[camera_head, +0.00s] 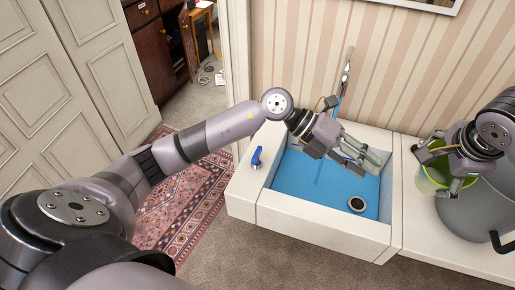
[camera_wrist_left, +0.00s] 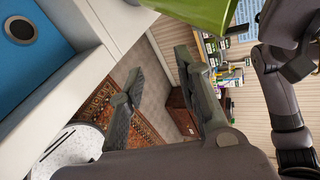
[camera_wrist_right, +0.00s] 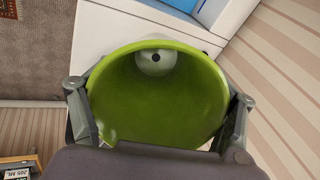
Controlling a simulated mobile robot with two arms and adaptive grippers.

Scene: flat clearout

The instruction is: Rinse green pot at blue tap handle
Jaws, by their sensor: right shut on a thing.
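The green pot (camera_head: 428,184) is gripped by my right gripper (camera_head: 447,166), to the right of the sink. In the right wrist view, the fingers hold opposite sides of the pot (camera_wrist_right: 160,105). I look into its mouth; a pale disc with a dark centre shows inside. The blue tap handle (camera_head: 257,158) stands on the sink's left rim. The tap (camera_head: 346,72) rises at the back. My left gripper (camera_head: 368,157) is over the basin's right part, away from the handle. Its fingers are apart and empty in the left wrist view (camera_wrist_left: 160,92).
The white sink (camera_head: 320,222) has a blue basin interior with a round drain (camera_head: 357,204). A large grey container (camera_head: 478,215) with a black handle stands at the right on the white counter (camera_head: 430,240). A patterned rug (camera_head: 160,215) lies left of the sink.

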